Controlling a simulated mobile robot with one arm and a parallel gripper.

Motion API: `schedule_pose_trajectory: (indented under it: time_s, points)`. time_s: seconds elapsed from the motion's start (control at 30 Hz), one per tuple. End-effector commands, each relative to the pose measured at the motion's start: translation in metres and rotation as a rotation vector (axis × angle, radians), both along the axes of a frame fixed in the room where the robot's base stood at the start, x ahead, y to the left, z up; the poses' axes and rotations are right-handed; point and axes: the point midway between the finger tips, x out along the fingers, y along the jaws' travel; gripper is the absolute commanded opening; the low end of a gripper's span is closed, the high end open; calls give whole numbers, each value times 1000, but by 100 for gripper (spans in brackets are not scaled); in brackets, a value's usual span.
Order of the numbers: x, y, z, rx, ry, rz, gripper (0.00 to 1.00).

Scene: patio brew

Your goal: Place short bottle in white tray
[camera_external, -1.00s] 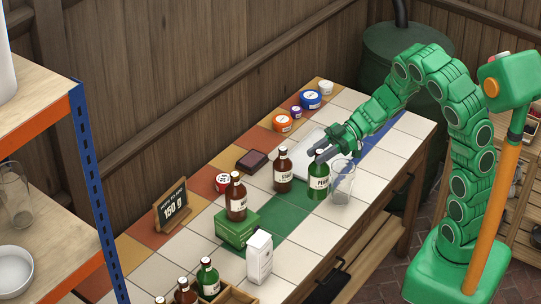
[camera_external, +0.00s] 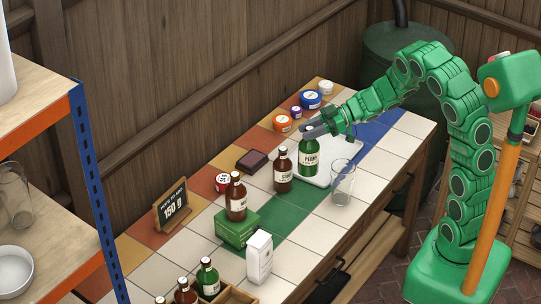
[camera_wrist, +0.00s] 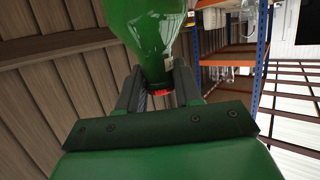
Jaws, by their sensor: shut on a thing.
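My gripper (camera_external: 314,131) is shut on the neck of a green bottle (camera_external: 308,159) with a white PERRY label. The bottle is upright at the left part of the white tray (camera_external: 345,166); I cannot tell whether its base touches the tray. In the wrist view, the green bottle (camera_wrist: 150,30) shows with its neck between the two fingers (camera_wrist: 158,90), its red cap just visible. A brown bottle (camera_external: 283,172) stands just left of it on the table, outside the tray.
An empty clear glass (camera_external: 341,186) stands in front of the tray. Another brown bottle (camera_external: 236,200) stands on a green box (camera_external: 237,228). A dark brown block (camera_external: 252,161) and several small jars (camera_external: 311,99) line the back. The tray's right part is clear.

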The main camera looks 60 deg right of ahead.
Motion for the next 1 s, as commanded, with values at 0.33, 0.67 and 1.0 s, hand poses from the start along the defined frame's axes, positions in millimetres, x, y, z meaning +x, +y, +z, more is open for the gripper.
schedule_pose_trajectory:
  time_s: [0.33, 0.67, 1.0]
  points:
    - [49, -67, 4, -1, -1, -235, 0]
    - [84, -147, 3, 0, 3, -492, 0]
    - [97, -203, 1, 0, 2, -664, 0]
